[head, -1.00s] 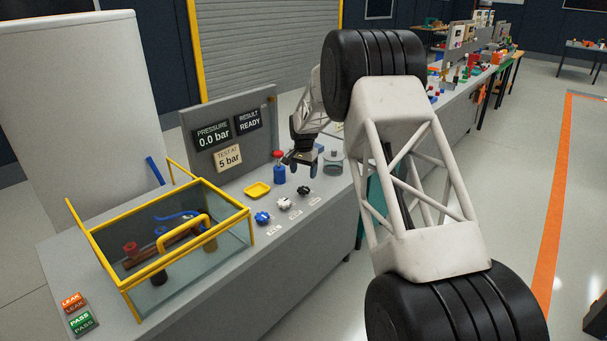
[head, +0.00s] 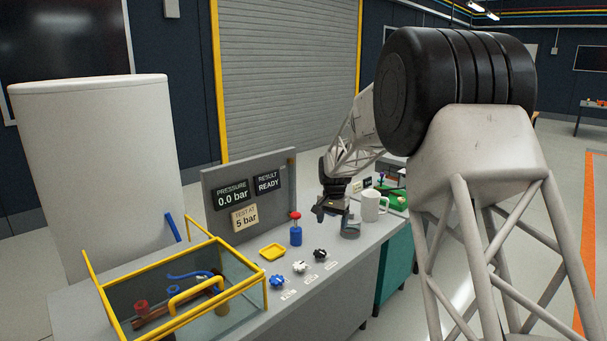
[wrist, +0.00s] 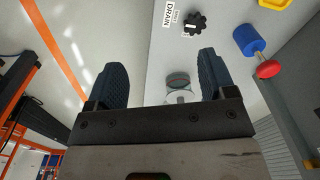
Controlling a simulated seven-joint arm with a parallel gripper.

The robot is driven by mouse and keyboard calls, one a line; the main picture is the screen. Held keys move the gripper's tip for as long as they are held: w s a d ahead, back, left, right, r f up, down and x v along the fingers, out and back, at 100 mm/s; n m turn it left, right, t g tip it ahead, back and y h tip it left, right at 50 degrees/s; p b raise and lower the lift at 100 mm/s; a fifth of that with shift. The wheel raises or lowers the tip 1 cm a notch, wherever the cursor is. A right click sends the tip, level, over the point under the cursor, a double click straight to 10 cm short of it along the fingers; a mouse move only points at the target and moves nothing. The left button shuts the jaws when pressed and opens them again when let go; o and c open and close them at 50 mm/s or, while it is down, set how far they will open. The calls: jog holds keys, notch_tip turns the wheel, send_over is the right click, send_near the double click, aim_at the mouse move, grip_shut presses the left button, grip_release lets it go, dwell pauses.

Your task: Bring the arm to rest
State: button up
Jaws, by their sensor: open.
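My gripper (head: 331,207) hangs above the right part of the grey bench (head: 345,270), beyond the red-topped blue cylinder. In the wrist view its two dark blue fingers (wrist: 160,80) stand wide apart with nothing between them touching either one. My arm reaches across the right of the head view.
A glass tank with a yellow frame (head: 262,270) stands at the bench's left. Blue, white and black knobs (head: 299,267), a yellow dish (head: 272,250) and the red-topped blue cylinder (head: 296,236) stand nearby. A grey display panel (head: 211,195) reads 0.0 bar, READY. A white mug (head: 373,205) stands right.

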jog(key=s+d+r+n, duration=0.15)
jog(key=s+r, duration=0.35)
jog(key=s, duration=0.5)
jog(key=s+d+r+t, duration=0.15)
jog(key=s+r, duration=0.25)
jog(key=s, duration=0.6)
jog(key=s+d+r+n, duration=0.1)
jog(key=s+d+r, duration=0.3)
jog(key=s, duration=0.6)
jog(key=s+d+f+n, duration=0.1)
jog(key=s, duration=1.3)
jog(key=s+f+n, duration=0.1)
jog(key=s, duration=1.4)
jog(key=shift+s+d+f+t, duration=0.2)
jog(key=shift+d+f+t, duration=0.1)
jog(key=shift+d+t, duration=0.1)
jog(key=shift+n, duration=0.25)
jog(key=shift+c, duration=0.2)
